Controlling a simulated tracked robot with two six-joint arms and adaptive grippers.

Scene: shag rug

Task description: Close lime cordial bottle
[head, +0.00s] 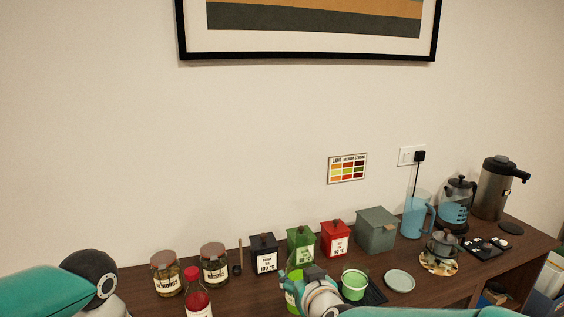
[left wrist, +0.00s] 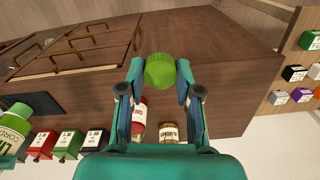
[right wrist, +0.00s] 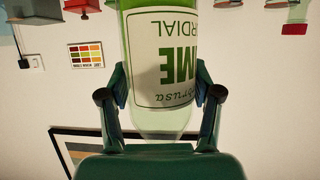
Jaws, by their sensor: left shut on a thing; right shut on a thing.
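The lime cordial bottle (right wrist: 165,60) fills the upper middle of the right wrist view, its white label upside down in the picture. My right gripper (right wrist: 160,85) is shut around the bottle near its shoulder. In the head view my right gripper (head: 312,283) partly covers the bottle (head: 291,300). A green cap (left wrist: 160,71) is between the fingers of my left gripper (left wrist: 158,82), which is shut on it. The cap is apart from the bottle, whose labelled part (left wrist: 12,132) shows at the left edge of the left wrist view. The bottle's mouth is hidden.
A red-capped bottle (head: 197,296) stands at the front left, with two jars (head: 166,275) (head: 214,267) behind it. Black, green and red tins (head: 334,238) line the back. The dark counter (left wrist: 225,75) has bare room.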

